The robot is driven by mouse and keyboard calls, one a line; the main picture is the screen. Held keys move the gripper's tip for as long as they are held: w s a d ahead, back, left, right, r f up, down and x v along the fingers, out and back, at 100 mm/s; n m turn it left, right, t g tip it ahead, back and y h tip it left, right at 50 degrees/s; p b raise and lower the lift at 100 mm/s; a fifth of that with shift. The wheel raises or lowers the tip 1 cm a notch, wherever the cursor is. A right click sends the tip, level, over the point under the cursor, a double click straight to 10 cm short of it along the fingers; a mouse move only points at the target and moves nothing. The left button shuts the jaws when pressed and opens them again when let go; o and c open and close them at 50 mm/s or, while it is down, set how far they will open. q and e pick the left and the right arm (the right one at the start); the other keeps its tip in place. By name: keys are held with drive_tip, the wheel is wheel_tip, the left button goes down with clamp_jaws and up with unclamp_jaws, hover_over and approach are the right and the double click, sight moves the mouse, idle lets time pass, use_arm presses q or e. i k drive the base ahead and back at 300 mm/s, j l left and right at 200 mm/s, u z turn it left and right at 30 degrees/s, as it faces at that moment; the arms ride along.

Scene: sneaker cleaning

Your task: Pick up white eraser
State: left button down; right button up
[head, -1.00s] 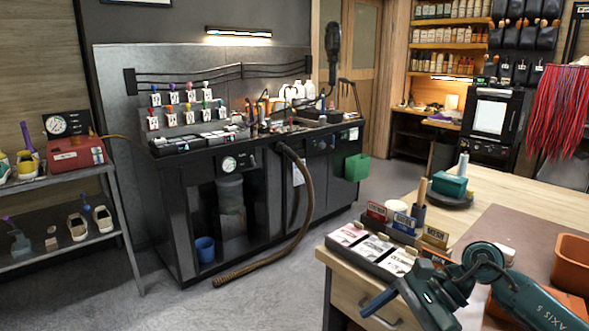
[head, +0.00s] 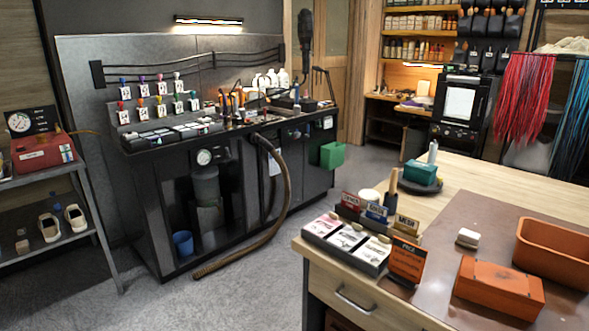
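A small white block (head: 468,238), which looks like the white eraser, lies on the brown mat (head: 455,205) on the wooden table at the right. Its top is white and its lower part looks darker. Nothing touches it, and it sits left of the orange open bin. Neither of my grippers is in view.
Near the block are an orange open bin (head: 560,252), an orange box (head: 500,288), an orange sign (head: 407,260) and a tray of cards (head: 345,243). A green box (head: 420,173) stands farther back. The mat behind the block is clear.

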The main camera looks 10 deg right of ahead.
sight(466, 238)
drive_tip(key=z, duration=1.35)
